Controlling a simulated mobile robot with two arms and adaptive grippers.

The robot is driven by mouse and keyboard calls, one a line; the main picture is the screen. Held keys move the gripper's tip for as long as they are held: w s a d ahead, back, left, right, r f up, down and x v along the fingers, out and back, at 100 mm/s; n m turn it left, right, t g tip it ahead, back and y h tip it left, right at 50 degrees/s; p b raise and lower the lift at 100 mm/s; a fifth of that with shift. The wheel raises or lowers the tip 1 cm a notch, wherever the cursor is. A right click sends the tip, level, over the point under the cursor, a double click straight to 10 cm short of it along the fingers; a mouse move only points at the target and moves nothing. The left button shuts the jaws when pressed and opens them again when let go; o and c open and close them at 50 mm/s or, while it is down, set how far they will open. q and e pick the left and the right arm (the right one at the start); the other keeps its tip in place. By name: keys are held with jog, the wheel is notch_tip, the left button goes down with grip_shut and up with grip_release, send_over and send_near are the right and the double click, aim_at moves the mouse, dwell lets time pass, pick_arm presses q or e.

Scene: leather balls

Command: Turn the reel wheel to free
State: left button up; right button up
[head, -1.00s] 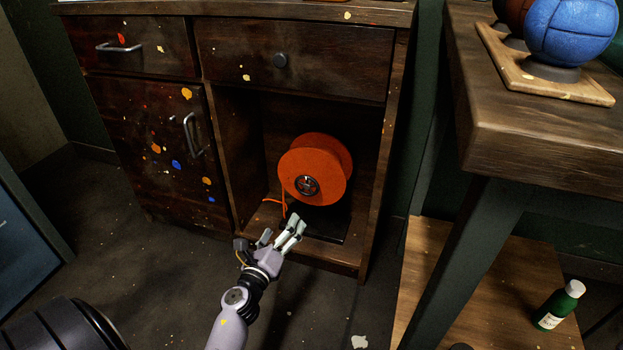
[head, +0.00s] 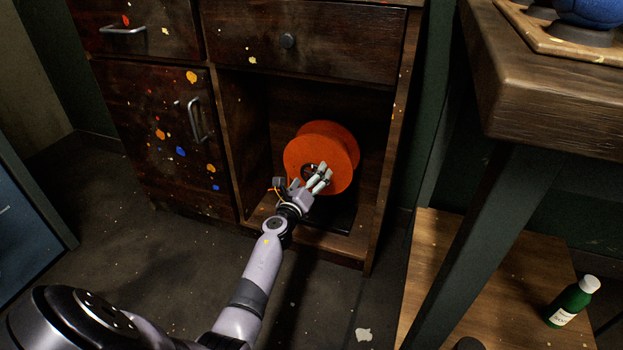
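The reel is an orange wheel (head: 307,146) standing upright on a dark base (head: 333,217) in the open lower compartment of the wooden cabinet. Its hub is now largely hidden behind my fingers. My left gripper (head: 306,180) is in front of the lower part of the reel, near the hub. Its fingers look spread, with nothing visible between them. I cannot tell whether they touch the reel. My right gripper is out of view.
The cabinet (head: 226,150) walls frame the compartment, with a drawer (head: 340,45) above and a handled door (head: 140,125) to the left. A wooden table (head: 560,90) stands at right. A green bottle (head: 571,302) stands on its lower shelf. The floor in front is mostly clear.

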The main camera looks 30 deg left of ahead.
pick_arm(q)
jog(key=shift+w+a, duration=0.15)
jog(key=shift+w, duration=0.5)
jog(key=shift+c, duration=0.5)
jog(key=c, duration=1.1)
